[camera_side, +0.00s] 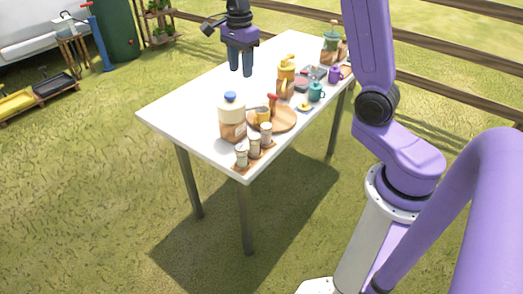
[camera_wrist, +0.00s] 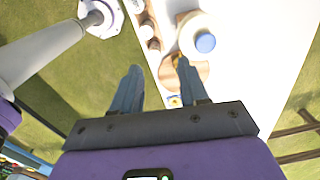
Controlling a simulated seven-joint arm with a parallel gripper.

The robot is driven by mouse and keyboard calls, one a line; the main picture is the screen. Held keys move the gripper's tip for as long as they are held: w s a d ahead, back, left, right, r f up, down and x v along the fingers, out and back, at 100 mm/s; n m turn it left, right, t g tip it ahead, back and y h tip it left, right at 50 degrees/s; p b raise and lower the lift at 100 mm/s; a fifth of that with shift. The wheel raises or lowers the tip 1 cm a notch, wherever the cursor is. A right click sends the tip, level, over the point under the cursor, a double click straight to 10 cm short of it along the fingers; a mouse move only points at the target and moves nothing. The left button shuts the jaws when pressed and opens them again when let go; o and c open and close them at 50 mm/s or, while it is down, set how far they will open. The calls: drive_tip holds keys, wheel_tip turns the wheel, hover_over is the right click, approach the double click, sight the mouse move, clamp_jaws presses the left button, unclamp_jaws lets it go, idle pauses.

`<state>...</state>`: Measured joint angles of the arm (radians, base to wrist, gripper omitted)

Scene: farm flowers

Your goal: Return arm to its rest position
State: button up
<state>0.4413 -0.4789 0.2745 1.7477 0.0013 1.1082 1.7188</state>
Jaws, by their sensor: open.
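My gripper (camera_side: 241,66) hangs over the white table (camera_side: 175,113) in the side view, fingers pointing down. It is open, with nothing between its fingers. In the wrist view its two blue fingers (camera_wrist: 158,85) stand apart, and the table (camera_wrist: 245,60) lies beyond them on the right. The gripper appears apart from the items on the table.
A blue-capped jar (camera_side: 232,118), small spice jars (camera_side: 254,147), a round wooden board (camera_side: 285,121) and a yellow bottle (camera_side: 286,76) stand along the table's right side. A teal cup (camera_side: 315,92) and purple cup (camera_side: 335,74) stand farther back. The table's left side is clear.

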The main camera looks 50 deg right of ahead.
drive_tip(key=s+a+n, duration=1.1)
drive_tip(key=s+n, duration=0.5)
drive_tip(key=s+d+f+n, duration=0.1)
drive_tip(key=s+f+n, duration=0.2)
drive_tip(key=s+n, duration=1.2)
drive_tip(key=shift+s+d+n, duration=0.2)
drive_tip(key=shift+s+n, duration=0.2)
